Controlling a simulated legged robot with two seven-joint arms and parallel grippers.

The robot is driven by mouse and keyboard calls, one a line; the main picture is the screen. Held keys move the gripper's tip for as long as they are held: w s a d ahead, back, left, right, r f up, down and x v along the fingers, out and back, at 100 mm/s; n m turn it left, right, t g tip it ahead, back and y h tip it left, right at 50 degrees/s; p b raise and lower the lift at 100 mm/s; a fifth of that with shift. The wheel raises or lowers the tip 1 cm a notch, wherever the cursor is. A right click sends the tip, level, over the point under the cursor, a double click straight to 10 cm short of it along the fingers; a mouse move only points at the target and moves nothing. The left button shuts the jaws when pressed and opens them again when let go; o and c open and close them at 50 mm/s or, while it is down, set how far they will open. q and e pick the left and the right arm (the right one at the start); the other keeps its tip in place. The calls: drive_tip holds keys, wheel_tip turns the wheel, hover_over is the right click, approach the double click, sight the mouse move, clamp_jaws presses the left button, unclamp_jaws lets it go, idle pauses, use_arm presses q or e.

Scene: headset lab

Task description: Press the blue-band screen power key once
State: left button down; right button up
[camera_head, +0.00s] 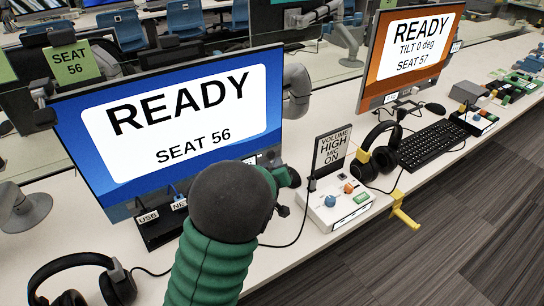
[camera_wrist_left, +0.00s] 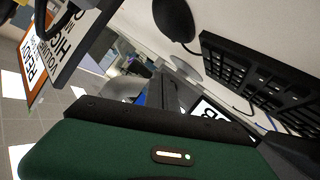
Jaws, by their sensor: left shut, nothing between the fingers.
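The blue screen (camera_head: 75,130), reading READY SEAT 56, stands at the left in the head view. Small pale labels show at its lower right edge (camera_head: 250,160), partly covered by my arm. The power key itself cannot be made out. My left arm rises from the bottom middle, and its dark rounded joint covers part of the view. My left gripper (camera_head: 288,177) is shut and empty, just right of the screen's lower right corner, mostly hidden behind that joint. Whether it touches the screen cannot be told. In the left wrist view a dark green body fills the bottom. My right gripper is not in view.
A white control box (camera_head: 336,207) with knobs and an upright VOLUME HIGH sign (camera_head: 331,150) stands close right of my gripper. The orange screen (camera_head: 378,85), headphones (camera_head: 378,150) and keyboard (camera_head: 432,145) lie farther right. More headphones (camera_head: 85,280) lie at the lower left.

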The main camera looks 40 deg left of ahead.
use_arm(q)
drive_tip(key=shift+a, duration=0.15)
idle(0.3)
drive_tip(key=shift+w+a, duration=0.15)
drive_tip(key=shift+a, duration=0.1)
drive_tip(key=shift+w+a+r, duration=0.1)
drive_tip(key=shift+w+a, duration=0.05)
drive_tip(key=shift+a, duration=0.2)
idle(0.6)
drive_tip(key=shift+d, duration=0.1)
drive_tip(key=shift+s+d, duration=0.35)
drive_tip(key=shift+d, duration=0.3)
drive_tip(key=shift+d, duration=0.1)
drive_tip(key=d, duration=0.1)
drive_tip(key=s+d, duration=0.1)
drive_tip(key=d, duration=0.1)
drive_tip(key=s+d, duration=0.1)
drive_tip(key=shift+d, duration=0.25)
